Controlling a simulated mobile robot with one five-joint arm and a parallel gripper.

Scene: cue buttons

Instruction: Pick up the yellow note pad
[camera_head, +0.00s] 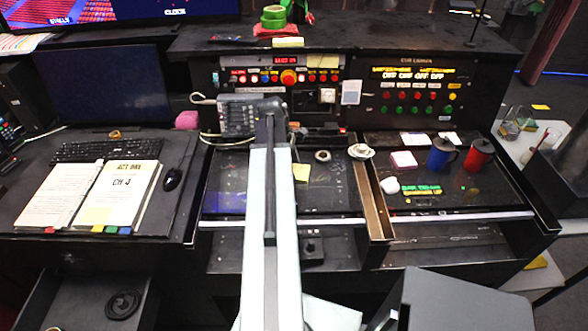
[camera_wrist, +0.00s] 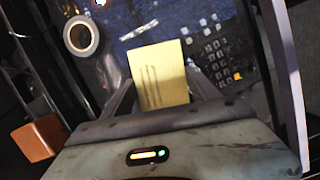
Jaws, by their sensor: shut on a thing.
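The yellow note pad (camera_wrist: 158,75) stands out in the middle of the wrist view, with a few dark lines on its face. My gripper (camera_wrist: 163,91) is shut on it, with one finger along each side. Its lower end is hidden by the gripper body. In the head view a yellow square (camera_head: 301,172), which looks like the same pad, shows just right of my arm over the dark console desk. My arm hides the gripper there. I cannot tell whether the pad is touching the desk.
A tape roll (camera_wrist: 81,35) lies left of the pad on the dark surface; it also shows in the head view (camera_head: 322,155). A grey keypad unit (camera_head: 238,114) stands behind. A saucer (camera_head: 361,151), blue mug (camera_head: 441,155) and red mug (camera_head: 478,155) are on the right.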

